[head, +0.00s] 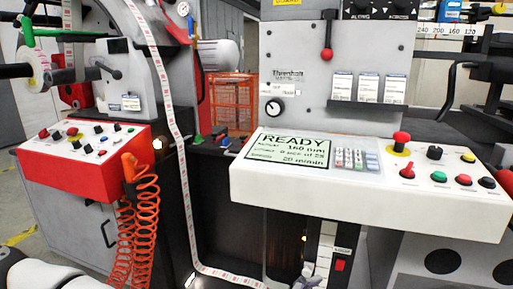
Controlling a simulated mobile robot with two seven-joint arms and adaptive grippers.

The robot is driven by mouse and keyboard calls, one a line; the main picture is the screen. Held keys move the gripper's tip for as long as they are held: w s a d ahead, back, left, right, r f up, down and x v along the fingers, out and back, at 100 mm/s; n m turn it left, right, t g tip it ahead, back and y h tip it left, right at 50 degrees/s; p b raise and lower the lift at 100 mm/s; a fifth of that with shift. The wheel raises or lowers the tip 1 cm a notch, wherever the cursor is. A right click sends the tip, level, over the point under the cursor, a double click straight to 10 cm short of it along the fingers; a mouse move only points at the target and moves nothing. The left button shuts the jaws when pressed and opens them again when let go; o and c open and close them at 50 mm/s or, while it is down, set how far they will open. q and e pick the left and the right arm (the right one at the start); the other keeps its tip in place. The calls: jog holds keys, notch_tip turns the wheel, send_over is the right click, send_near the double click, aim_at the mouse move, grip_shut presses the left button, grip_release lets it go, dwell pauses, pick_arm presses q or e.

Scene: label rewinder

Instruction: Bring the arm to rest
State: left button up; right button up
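A white rounded link of my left arm shows in the lower left corner of the head view; its gripper is outside the picture. My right gripper is not clearly seen either. A small grey-white part (307,277) shows at the bottom edge, below the control panel, and I cannot tell what it is. The label rewinder's white control panel (260,196) stands in front. Its screen (291,148) reads READY. A red mushroom button (401,139) on a yellow base sits right of the keypad.
A red control box (60,178) with several knobs stands at the left. Orange coiled hoses (145,225) hang beside it. A printed label web (176,135) runs down and along the bottom. The grey machine face (320,85) carries a red-knobbed lever (327,46). Rollers stand at the right.

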pick_arm(q)
jog(key=s+a+f+m+g+y+p, duration=0.1)
jog(key=s+a+f+m+g, duration=0.25)
jog(key=s+f+m, duration=0.5)
jog(key=s+a+f+m+g+y+p, duration=0.2)
jog(key=s+a+f+m+g, duration=0.3)
jog(key=s, duration=0.6)
jog(key=s+a+f+m+g+y+p, duration=0.1)
jog(key=s+a+m+y, duration=0.1)
jog(key=s+a, duration=0.3)
jog(key=s+a+f+m+y+p, duration=0.1)
jog(key=s+a+m+y, duration=0.1)
jog(key=s+a, duration=0.4)
jog(key=s+a+f+m+g+y+p, duration=0.1)
jog(key=s+a+m, duration=0.3)
jog(key=a, duration=1)
jog(key=shift+s+f+g+y, duration=0.25)
jog(key=shift+s+g+y, duration=0.1)
jog(key=shift+s+y, duration=0.4)
pick_arm(e)
jog(key=w+r+t, duration=0.2)
jog(key=w+r, duration=0.4)
jog(key=r, duration=0.1)
jog(key=shift+w+r+t, duration=0.25)
jog(key=shift+w+t, duration=0.05)
jog(key=shift+w, duration=0.05)
